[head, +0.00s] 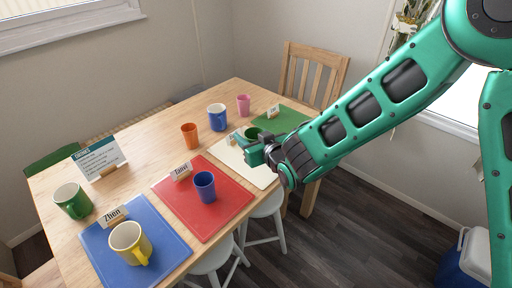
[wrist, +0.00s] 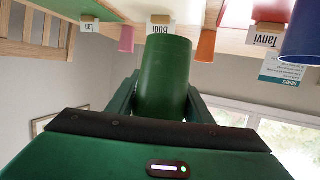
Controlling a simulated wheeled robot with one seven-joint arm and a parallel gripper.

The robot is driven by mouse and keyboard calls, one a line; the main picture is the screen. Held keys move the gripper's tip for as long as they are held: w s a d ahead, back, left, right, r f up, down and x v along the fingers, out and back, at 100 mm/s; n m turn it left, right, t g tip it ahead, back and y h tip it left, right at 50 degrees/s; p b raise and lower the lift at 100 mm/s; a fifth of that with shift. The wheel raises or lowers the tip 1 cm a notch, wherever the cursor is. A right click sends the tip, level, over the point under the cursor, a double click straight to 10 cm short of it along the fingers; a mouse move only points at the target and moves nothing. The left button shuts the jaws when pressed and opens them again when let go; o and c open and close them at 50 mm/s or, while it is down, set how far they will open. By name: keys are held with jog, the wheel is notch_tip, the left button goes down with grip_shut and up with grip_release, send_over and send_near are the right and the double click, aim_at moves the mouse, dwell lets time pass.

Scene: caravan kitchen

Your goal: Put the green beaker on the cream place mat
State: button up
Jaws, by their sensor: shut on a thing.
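The green beaker (wrist: 165,75) is between the fingers of my gripper (wrist: 163,100) in the wrist view, where the scene appears upside down. In the head view my gripper (head: 256,146) is over the cream place mat (head: 262,177), and part of the green beaker (head: 252,132) shows behind it. The beaker looks roughly upright. Its base is close to the mat, but I cannot tell whether it touches. The gripper and arm hide part of the mat. A name card, "Budi" in the wrist view (wrist: 160,22), stands at the mat's far edge.
A red mat (head: 218,222) with a blue beaker (head: 204,187) lies to the left. A green mat (head: 288,119) lies to the right. An orange beaker (head: 190,135), blue mug (head: 217,117) and pink beaker (head: 243,104) stand behind.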

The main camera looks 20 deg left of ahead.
jog(key=w+f, duration=0.2)
jog(key=w, duration=0.1)
jog(key=w+a+f, duration=0.1)
jog(key=w+f, duration=0.1)
jog(key=w, duration=0.1)
jog(key=w+f, duration=0.1)
jog(key=w, duration=0.2)
jog(key=shift+w+a+f, duration=0.2)
jog(key=shift+a+f, duration=0.05)
jog(key=shift+f, duration=0.15)
jog(key=shift+w+f, duration=0.1)
jog(key=shift+f, duration=1.95)
jog(key=shift+f, duration=0.1)
jog(key=o, duration=1)
jog(key=shift+o, duration=0.2)
jog(key=shift+s+d+r, duration=0.15)
jog(key=shift+s+r, duration=0.05)
jog(key=v, duration=1.1)
jog(key=shift+s+d+r, duration=0.1)
jog(key=shift+d, duration=0.2)
